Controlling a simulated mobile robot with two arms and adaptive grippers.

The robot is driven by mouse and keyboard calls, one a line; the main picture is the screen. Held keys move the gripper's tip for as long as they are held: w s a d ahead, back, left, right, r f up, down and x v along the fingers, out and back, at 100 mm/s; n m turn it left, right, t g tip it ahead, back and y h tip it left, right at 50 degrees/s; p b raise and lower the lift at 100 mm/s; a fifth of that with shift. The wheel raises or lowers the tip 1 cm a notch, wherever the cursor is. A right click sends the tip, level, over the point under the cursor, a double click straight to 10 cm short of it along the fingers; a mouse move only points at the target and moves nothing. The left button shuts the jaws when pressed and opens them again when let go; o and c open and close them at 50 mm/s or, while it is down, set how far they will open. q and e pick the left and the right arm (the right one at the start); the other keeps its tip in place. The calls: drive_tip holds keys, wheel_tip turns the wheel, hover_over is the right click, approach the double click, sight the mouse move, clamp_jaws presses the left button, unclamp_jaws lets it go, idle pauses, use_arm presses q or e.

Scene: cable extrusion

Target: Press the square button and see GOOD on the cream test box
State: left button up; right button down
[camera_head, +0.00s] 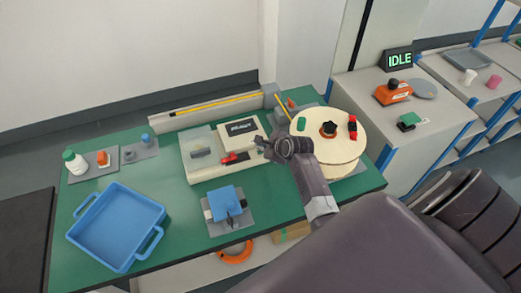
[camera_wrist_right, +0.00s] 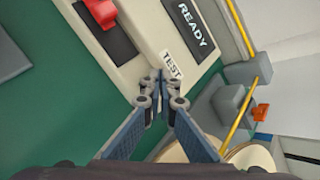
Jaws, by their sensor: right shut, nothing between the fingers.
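The cream test box (camera_head: 198,170) sits on the green table, and its edge also shows in the wrist view (camera_wrist_right: 108,68). Its dark display (camera_head: 241,127) is too small to read in the head view; in the wrist view the display (camera_wrist_right: 193,24) reads READY. A TEST label (camera_wrist_right: 172,65) lies beside my fingertips. My right gripper (camera_head: 262,146) is shut and empty, its tips (camera_wrist_right: 158,84) at the box's right end by the label. I cannot tell whether they touch it. The square button is not distinguishable, perhaps hidden by the fingers. My left gripper is not in view.
A red lever (camera_head: 235,158) is on the box. A large cream reel (camera_head: 340,126) stands close right of my gripper. A blue tray (camera_head: 84,224), a blue fixture (camera_head: 225,203) and a white bottle (camera_head: 75,162) stand left and front. An IDLE sign (camera_head: 398,60) is behind right.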

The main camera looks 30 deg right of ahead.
drive_tip(key=shift+f, duration=0.45)
idle(0.9)
drive_tip(key=shift+r+p, duration=0.9)
drive_tip(key=shift+p, duration=0.15)
wheel_tip(320, 180, up, 5)
drive_tip(key=p, duration=0.6)
drive_tip(key=shift+r, duration=0.1)
idle(0.4)
